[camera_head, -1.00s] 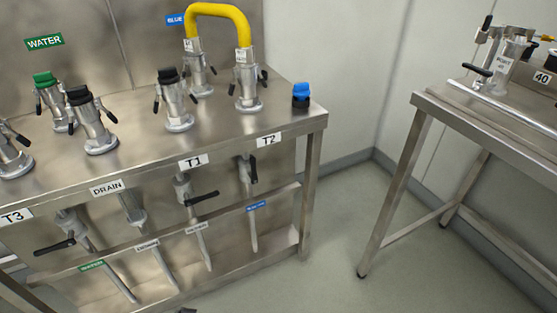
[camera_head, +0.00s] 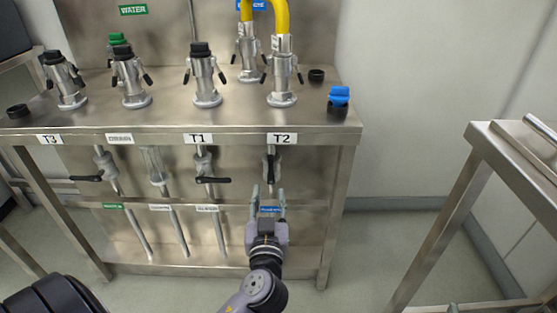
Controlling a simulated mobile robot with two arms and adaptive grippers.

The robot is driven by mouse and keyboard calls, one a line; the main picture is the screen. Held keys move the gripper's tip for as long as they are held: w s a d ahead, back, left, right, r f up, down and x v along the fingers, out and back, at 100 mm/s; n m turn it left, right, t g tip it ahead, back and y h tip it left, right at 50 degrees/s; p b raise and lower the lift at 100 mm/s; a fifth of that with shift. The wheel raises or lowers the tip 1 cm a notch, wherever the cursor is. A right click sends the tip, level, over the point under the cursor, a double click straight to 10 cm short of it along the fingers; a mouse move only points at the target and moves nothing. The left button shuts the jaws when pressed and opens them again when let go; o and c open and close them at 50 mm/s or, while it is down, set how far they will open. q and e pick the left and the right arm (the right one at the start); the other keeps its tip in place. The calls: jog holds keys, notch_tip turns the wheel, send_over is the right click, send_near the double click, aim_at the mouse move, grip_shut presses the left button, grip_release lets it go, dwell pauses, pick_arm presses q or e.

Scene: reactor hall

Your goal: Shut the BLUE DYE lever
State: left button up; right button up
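The BLUE DYE lever (camera_head: 270,168) is a black handle on the pipe below the T2 label, at the front of the steel bench. It points down along its pipe. A blue label (camera_head: 269,209), too small to read, sits on the rail below it. My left gripper (camera_head: 268,192) is just below the lever, with its two fingers apart and pointing up. No object shows between the fingers, and I cannot tell whether they touch the handle. The gripper hides part of the lower pipe. My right gripper is not in view.
The T1 lever (camera_head: 213,180) and the T3 lever (camera_head: 86,178) lie crosswise to their pipes. A yellow hose (camera_head: 283,18) joins couplings on the bench top (camera_head: 235,116). A second steel table (camera_head: 485,150) stands at the right, with open floor between.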

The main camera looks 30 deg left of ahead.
pick_arm(q)
send_near(271, 160)
jog(key=x, duration=0.9)
jog(key=shift+w+a+b, duration=0.2)
jog(key=shift+w+b, duration=0.1)
jog(key=shift+b, duration=0.05)
jog(key=shift+w+a+r, duration=0.1)
jog(key=shift+w+a, duration=0.15)
jog(key=shift+w, duration=0.1)
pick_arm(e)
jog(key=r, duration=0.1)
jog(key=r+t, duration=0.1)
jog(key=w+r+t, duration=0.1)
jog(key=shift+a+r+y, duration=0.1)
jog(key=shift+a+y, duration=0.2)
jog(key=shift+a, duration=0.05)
pick_arm(q)
grip_shut()
